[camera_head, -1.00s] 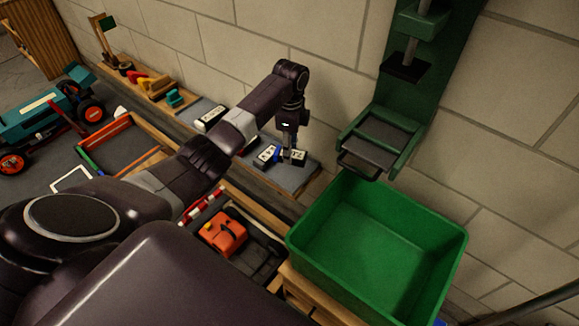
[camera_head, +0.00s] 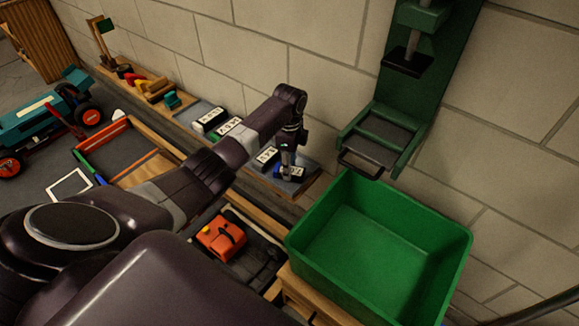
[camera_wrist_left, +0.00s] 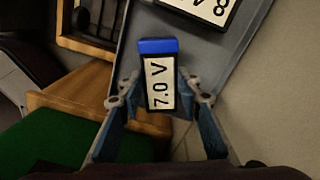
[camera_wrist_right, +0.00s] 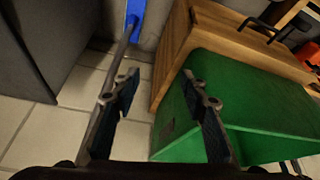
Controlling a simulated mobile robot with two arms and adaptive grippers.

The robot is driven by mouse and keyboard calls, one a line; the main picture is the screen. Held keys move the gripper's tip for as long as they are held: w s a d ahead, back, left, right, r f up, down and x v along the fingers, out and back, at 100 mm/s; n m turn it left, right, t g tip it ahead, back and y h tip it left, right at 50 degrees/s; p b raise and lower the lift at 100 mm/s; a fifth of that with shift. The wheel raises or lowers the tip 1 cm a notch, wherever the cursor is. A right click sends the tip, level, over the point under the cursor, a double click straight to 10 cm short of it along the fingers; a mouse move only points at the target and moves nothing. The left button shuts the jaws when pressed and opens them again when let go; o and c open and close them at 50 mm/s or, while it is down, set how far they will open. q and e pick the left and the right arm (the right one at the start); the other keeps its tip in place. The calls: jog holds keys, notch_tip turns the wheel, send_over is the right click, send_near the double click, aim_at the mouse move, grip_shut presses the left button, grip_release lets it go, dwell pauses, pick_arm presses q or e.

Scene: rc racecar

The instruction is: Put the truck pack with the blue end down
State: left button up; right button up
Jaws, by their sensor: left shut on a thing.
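The truck pack with the blue end (camera_wrist_left: 157,47) is black with a white label reading 7.0 V. In the head view this pack (camera_head: 294,173) is at the right end of the grey mat (camera_head: 312,180). My left gripper (camera_head: 287,168) is shut on it, with one finger on each side in the left wrist view (camera_wrist_left: 158,88). The blue end points away from the wrist, towards another pack (camera_wrist_left: 200,12). I cannot tell whether the pack touches the mat. My right gripper (camera_wrist_right: 155,95) is open and empty, in its wrist view only.
Other labelled packs (camera_head: 265,158) lie along the mat by the wall. An empty green bin (camera_head: 365,240) stands to the right, below a green press-like stand (camera_head: 395,130). An orange object (camera_head: 220,238) sits in a dark tray; a teal vehicle (camera_head: 40,115) is at left.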

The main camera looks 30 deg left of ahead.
pick_arm(q)
jog(key=o, duration=1.3)
jog(key=shift+o, duration=0.2)
jog(key=shift+r, duration=0.1)
jog(key=shift+r, duration=0.3)
notch_tip(320, 180, up, 3)
jog(key=shift+r+p, duration=0.15)
jog(key=shift+p, duration=0.7)
notch_tip(320, 180, up, 4)
jog(key=shift+f+p, duration=0.1)
jog(key=shift+p, duration=0.45)
jog(key=shift+r+p, duration=0.5)
jog(key=shift+r, duration=1.7)
pick_arm(e)
jog(key=shift+s+d+f+g, duration=0.2)
jog(key=shift+s+f+g, duration=0.2)
jog(key=shift+s+f, duration=0.3)
jog(key=shift+s+d+f+g, duration=0.15)
jog(key=shift+s+f+g, duration=0.3)
jog(key=shift+f, duration=0.3)
